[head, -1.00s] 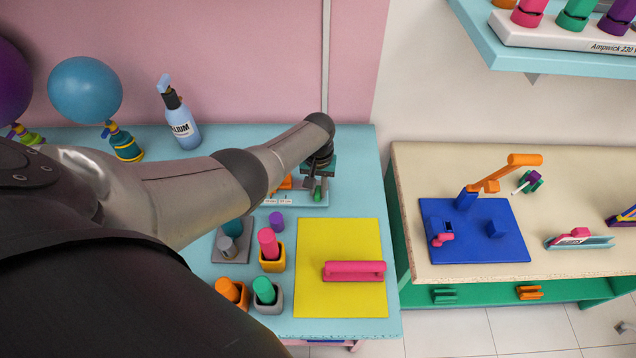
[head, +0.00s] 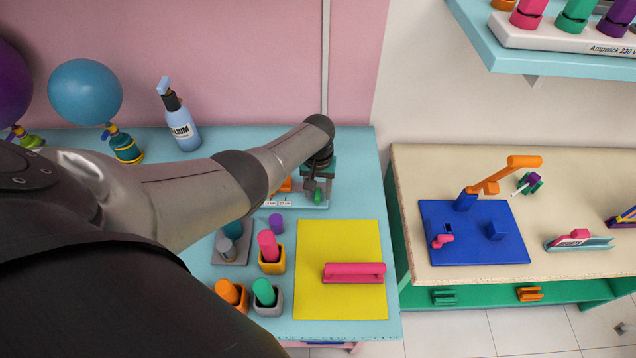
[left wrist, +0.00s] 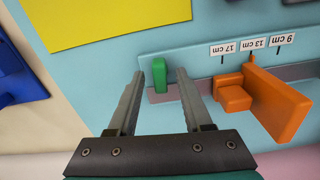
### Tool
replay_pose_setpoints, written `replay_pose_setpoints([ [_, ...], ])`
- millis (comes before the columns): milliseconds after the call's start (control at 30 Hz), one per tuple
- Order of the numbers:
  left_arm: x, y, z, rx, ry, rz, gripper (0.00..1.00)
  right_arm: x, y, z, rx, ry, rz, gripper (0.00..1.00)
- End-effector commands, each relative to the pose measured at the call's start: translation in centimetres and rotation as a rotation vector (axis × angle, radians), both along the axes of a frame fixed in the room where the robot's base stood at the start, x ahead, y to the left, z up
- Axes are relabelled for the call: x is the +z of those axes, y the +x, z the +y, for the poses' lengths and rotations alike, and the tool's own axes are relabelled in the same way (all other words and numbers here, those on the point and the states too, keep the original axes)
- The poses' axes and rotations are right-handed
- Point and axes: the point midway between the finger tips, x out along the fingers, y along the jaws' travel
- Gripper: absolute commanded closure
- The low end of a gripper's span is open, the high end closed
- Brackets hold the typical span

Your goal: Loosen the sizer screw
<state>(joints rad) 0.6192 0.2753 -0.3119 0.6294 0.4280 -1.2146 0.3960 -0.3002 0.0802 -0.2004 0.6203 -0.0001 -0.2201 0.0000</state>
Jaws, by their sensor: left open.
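The sizer (left wrist: 205,60) is a pale base with a grey slot and labels reading 9, 13 and 17 cm. An orange slider (left wrist: 278,105) with an orange block stands on it. The small upright green piece (left wrist: 159,76), which looks like the screw, is near the sizer's end past the 17 cm label. My left gripper (left wrist: 160,88) is open, with the green piece between its fingertips and a gap on both sides. In the head view my left gripper (head: 316,188) is over the sizer's right end and partly hides it. My right gripper is not in view.
A yellow mat (head: 341,245) with a pink-handled tool (head: 354,270) lies in front. Cups with coloured cylinders (head: 268,255) stand left of it. A second table (head: 400,190) stands right.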

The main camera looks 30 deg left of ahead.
Motion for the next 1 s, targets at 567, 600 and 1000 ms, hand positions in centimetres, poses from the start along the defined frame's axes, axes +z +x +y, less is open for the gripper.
replay_pose_setpoints([
  [567,7.2,0.1,0.1,0.000,0.002,-0.004,0.50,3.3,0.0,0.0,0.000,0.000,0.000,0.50],
  [600,7.7,0.0,0.1,-0.001,0.001,-0.003,0.50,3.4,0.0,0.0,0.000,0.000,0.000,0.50],
  [1000,13.2,0.1,0.0,0.000,0.000,-0.003,0.50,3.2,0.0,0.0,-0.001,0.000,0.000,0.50],
])
